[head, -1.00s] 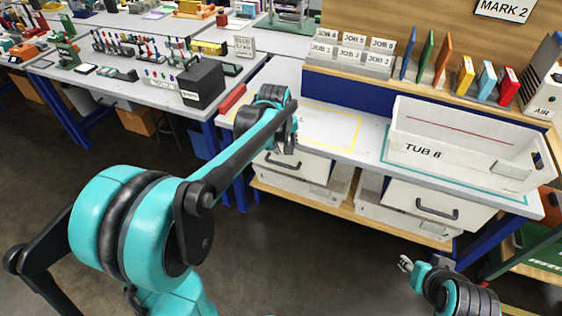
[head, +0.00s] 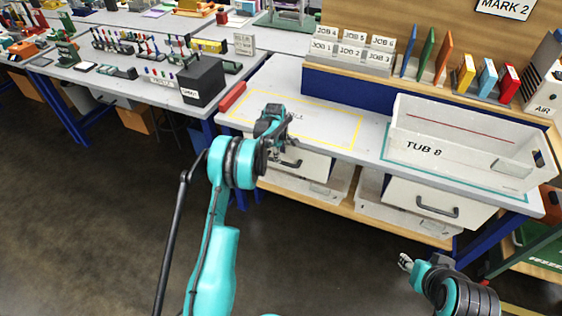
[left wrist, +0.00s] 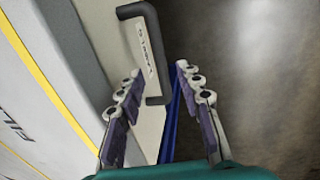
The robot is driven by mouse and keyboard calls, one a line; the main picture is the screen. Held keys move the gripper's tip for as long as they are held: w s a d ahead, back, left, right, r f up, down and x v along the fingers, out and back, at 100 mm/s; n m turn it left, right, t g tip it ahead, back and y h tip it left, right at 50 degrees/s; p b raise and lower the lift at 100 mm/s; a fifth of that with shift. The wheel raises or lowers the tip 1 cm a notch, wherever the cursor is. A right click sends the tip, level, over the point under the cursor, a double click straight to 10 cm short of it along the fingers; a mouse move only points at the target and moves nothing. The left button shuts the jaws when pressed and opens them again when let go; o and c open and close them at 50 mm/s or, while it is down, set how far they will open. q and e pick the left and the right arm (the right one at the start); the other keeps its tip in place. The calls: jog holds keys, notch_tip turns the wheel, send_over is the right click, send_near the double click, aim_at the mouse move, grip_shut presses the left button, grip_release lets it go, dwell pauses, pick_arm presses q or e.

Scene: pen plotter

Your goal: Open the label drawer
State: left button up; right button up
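The left white drawer (head: 314,166) is under the bench top and looks closed. Its dark bar handle (head: 291,163) is partly hidden by my left gripper (head: 280,150). In the left wrist view the dark handle (left wrist: 155,50) stands out from the pale drawer front (left wrist: 98,28), with a small label that I cannot read surely. There my left gripper (left wrist: 158,72) is open, and the handle's near end shows between its fingers, with no grip on it. My right gripper (head: 405,263) is low at the right, away from the drawers; its opening is too small to judge.
A second white drawer with a dark handle (head: 437,209) is at the right. TUB 8 (head: 470,160) stands on the bench above it. A wooden lower shelf (head: 350,208) holds white bins. The bench top inside the yellow outline (head: 325,130) is mostly clear.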

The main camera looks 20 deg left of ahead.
pick_arm(q)
jog(key=f, duration=0.2)
jog(key=w+f+b, duration=0.1)
jog(key=f, duration=0.1)
jog(key=shift+f+b, duration=0.3)
jog(key=shift+f, duration=0.05)
grip_shut()
